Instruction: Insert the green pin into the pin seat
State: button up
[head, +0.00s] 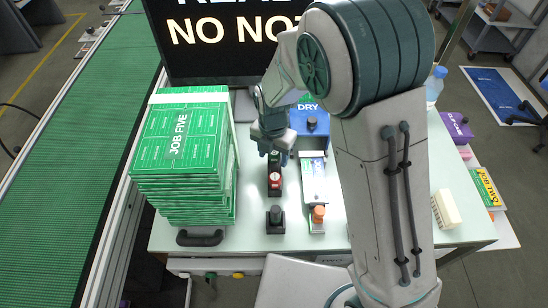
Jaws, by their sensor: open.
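My gripper (274,152) is open and hangs over the middle of the white table, pointing down. Right below it are small dark blocks in a column, one with a red top (275,178). A little green shows just under my fingers, but I cannot tell whether it is the green pin. Nearer the front is a black block with a round dark knob (275,216). I cannot tell which block is the pin seat. My gripper and wrist hide part of this column.
A tall stack of green boards marked JOB FIVE (182,160) stands left. A blue box marked DRY (308,128) and a white strip with an orange knob (318,214) are right of my gripper. A black screen (225,40) stands behind. A green conveyor (75,150) runs along the left.

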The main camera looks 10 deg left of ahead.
jog(key=shift+r, duration=0.1)
jog(key=c, duration=1)
jog(key=shift+c, duration=0.2)
jog(key=shift+r, duration=0.1)
